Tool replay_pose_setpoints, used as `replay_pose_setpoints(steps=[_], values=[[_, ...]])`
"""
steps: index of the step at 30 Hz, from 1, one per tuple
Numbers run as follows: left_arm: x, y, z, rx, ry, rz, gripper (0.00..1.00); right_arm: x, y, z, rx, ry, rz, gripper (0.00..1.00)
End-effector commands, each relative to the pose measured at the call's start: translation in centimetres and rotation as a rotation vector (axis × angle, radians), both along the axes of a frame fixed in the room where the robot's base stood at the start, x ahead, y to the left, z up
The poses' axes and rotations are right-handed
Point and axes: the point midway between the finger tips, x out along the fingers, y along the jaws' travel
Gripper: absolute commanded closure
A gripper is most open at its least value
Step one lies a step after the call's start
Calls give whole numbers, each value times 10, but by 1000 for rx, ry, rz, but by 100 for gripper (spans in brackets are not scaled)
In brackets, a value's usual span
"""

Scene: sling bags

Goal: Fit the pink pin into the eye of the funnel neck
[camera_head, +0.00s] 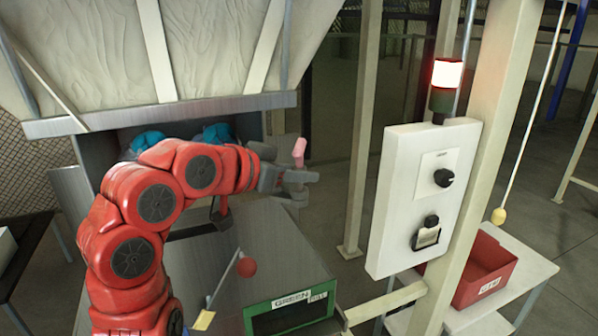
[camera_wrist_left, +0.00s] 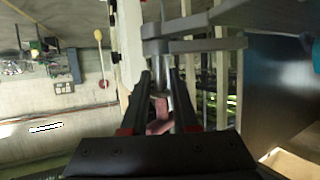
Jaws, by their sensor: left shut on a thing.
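The pink pin (camera_head: 298,147) stands up out of my left gripper (camera_head: 290,177), to the right of the chute opening. In the left wrist view a pink part (camera_wrist_left: 159,126) and a grey shaft show between the two dark fingers (camera_wrist_left: 160,88), which are shut on it. The pale funnel (camera_head: 205,50) hangs at the top left of the head view, with a grey metal lower edge (camera_head: 190,108). I cannot make out the eye of its neck. Grey metal bars (camera_wrist_left: 195,45) lie just beyond the fingertips in the left wrist view; I cannot tell whether the pin touches them.
Blue bags (camera_head: 216,133) show in the dark opening below the funnel. A white control box (camera_head: 420,200) with a lit red lamp (camera_head: 447,74) hangs on a post at right. A red bin (camera_head: 483,270) stands behind it. A green-framed panel (camera_head: 291,310) is at the bottom.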

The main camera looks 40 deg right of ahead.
Motion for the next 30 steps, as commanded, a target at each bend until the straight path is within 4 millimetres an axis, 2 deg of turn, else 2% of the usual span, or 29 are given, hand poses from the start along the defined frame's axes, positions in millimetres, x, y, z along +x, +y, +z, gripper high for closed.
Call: replay_pose_setpoints(steps=[24, 25, 30], values=[[0, 0, -22, 1, 1, -1, 100, 0, 0, -15, 0, 0, 0, 49], [0, 0, -21, 1, 1, -1, 68, 0, 0, -14, 0, 0, 0, 49], [0, 0, -22, 4, 3, 0, 38, 0, 0, -14, 0, 0, 0, 49]])
